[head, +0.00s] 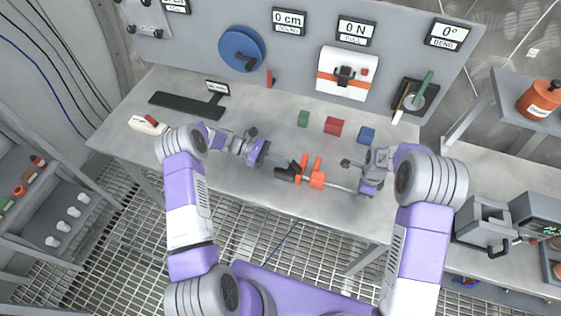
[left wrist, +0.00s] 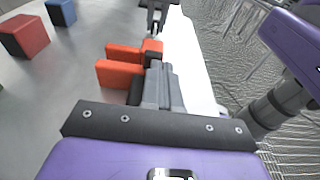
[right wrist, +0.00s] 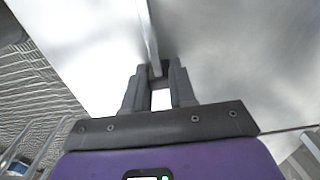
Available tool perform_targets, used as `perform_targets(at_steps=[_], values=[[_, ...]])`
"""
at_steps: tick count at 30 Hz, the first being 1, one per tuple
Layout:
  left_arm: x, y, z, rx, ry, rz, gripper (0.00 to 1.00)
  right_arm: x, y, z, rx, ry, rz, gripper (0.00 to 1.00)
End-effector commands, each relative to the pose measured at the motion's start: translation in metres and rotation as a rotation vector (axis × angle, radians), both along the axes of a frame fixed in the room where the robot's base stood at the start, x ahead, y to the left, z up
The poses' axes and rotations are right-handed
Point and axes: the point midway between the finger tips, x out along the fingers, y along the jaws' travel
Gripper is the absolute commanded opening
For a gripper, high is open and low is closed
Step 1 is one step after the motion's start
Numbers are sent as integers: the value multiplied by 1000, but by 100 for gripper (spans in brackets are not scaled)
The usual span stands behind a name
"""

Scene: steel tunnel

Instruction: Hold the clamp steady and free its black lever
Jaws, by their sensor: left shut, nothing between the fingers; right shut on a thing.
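The clamp has orange jaws (head: 317,179) and a thin grey bar (head: 340,187) running right, level above the front of the table. My right gripper (head: 360,190) is shut on the bar's right end; the bar (right wrist: 151,35) also runs between its fingers in the right wrist view. My left gripper (head: 283,163) is shut and empty at the clamp's left end, beside the dark lever part (head: 290,174). In the left wrist view its fingers (left wrist: 160,75) are close against the orange jaws (left wrist: 122,73) and partly hide the black part; contact is unclear.
Green (head: 303,118), red (head: 334,125) and blue (head: 367,134) blocks stand on the table behind the clamp. A keyboard-like black strip (head: 186,106) lies at left. A panel with a blue wheel (head: 242,49) and displays closes the back. Table space around the clamp is clear.

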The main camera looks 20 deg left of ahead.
Motion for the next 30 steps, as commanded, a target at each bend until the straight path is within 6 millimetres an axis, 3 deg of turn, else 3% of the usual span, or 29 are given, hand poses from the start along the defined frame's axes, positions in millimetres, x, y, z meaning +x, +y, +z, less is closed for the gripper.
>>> perform_targets(at_steps=[20,30], values=[[0,-5,8,115,1,-4,0,0,0,0,0,0,-1,0],[0,-15,20,290,-3,-7,0,0,0,0,0,0,0,0]])
